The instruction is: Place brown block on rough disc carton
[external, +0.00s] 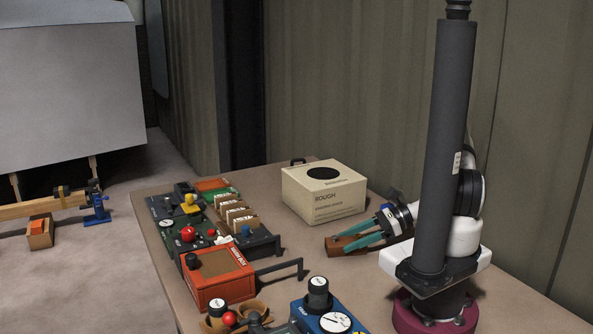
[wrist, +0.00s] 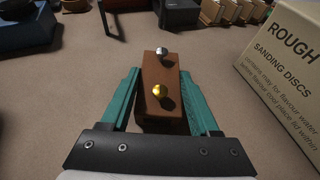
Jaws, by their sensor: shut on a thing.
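The brown block (wrist: 159,113) has a silver knob and a gold knob on its top. It sits between the two teal fingers of my gripper (wrist: 160,92), which is shut on it. In the external view my gripper (external: 357,238) points left, with the brown block (external: 338,246) low at or just above the table; I cannot tell if it touches. The rough disc carton (external: 323,193) is a beige box marked ROUGH, SANDING DISCS, with a dark round hole in its top. It stands behind the block in the external view and to the right in the wrist view (wrist: 285,75).
A red-orange box (external: 217,279) with a handle stands left on the table (external: 290,245). Several small boxes and knobbed panels (external: 205,215) lie behind it. A blue gauge unit (external: 325,318) is at the front. Bare table lies between these and the carton.

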